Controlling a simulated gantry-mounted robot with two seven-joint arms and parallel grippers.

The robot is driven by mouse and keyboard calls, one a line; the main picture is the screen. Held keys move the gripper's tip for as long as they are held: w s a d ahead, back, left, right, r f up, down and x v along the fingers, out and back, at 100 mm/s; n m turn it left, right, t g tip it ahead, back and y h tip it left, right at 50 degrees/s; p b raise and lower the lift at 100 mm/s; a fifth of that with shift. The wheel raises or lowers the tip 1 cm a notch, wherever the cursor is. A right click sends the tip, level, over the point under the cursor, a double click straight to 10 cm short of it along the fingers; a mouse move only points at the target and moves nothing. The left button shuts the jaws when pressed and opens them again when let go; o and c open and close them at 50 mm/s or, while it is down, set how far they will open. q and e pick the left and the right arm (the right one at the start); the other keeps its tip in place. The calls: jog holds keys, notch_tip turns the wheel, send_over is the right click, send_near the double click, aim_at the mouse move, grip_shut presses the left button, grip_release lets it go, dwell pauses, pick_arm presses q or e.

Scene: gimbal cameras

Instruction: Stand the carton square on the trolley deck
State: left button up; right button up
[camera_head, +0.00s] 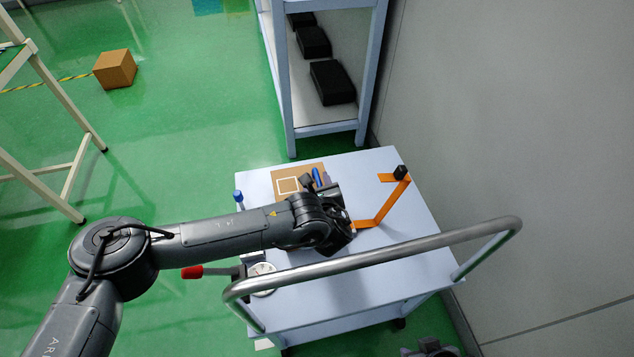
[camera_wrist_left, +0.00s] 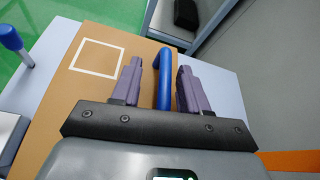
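The brown carton (camera_head: 284,172), with a white square outline on its top, is at the far left part of the trolley deck (camera_head: 375,168). In the left wrist view the carton (camera_wrist_left: 60,115) fills much of the picture, with a blue handle (camera_wrist_left: 164,85) on it. My left gripper (camera_head: 317,182) is over the carton. In the left wrist view its fingers (camera_wrist_left: 160,68) are apart, one on each side of the handle, with gaps visible. An orange angled strip (camera_head: 391,202) lies on the deck right of the gripper. My arm hides part of the carton.
A steel push rail (camera_head: 385,252) crosses the trolley's near side. A blue-topped item (camera_head: 239,197), a red-handled item (camera_head: 193,272) and a round white dial (camera_head: 263,277) sit along the left edge. A black knob (camera_head: 400,172) is by the strip. A rack (camera_head: 290,110) stands behind; another box (camera_head: 115,69) is on the floor.

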pick_arm(q)
jog(key=shift+s+d+r+p, duration=0.1)
jog(key=shift+s+r+p, duration=0.15)
jog(key=shift+s+p, duration=0.15)
jog(key=shift+p+v, duration=1)
jog(key=shift+v, duration=1.3)
